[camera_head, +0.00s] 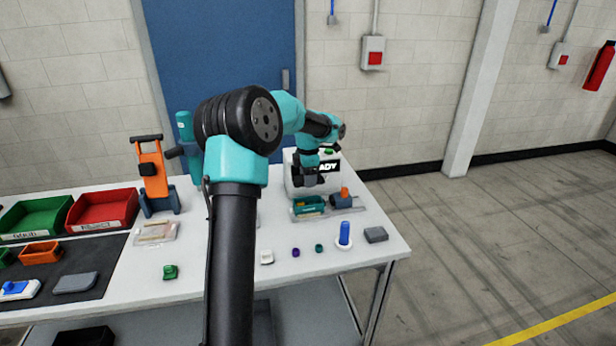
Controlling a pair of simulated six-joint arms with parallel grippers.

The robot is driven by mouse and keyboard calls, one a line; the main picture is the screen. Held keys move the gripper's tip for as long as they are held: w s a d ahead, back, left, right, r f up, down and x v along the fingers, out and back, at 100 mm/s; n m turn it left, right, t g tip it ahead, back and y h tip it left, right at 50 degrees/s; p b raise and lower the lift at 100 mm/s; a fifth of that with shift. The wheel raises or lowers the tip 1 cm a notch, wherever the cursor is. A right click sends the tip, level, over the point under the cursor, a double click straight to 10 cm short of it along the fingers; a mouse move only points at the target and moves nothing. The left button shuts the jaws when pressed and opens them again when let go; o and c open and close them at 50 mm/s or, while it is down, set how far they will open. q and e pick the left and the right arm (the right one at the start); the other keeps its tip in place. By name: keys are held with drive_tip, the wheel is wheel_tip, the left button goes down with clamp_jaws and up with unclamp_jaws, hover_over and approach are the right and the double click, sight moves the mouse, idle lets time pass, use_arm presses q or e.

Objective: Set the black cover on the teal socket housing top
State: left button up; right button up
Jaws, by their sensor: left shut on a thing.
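The teal socket housing (309,204) sits in a grey pallet fixture (330,211) towards the right end of the white table. My left gripper (308,183) is above the housing, pointing down. It is shut on a small dark piece, which appears to be the black cover; its outline merges with the dark fingers. At this size I cannot tell whether the piece touches the housing. My right gripper is not in view.
An orange block (345,193) stands beside the housing. A white box (329,183) is close behind. Green (33,219) and red bins (103,209) stand left.

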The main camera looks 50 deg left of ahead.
use_arm(q)
drive_tip(key=shift+f, duration=3.1)
drive_tip(key=shift+f, duration=0.75)
drive_tip(key=o, duration=1)
drive_tip(key=shift+r, duration=0.1)
wheel_tip(320, 180, up, 17)
drive_tip(key=shift+r, duration=0.1)
idle(0.8)
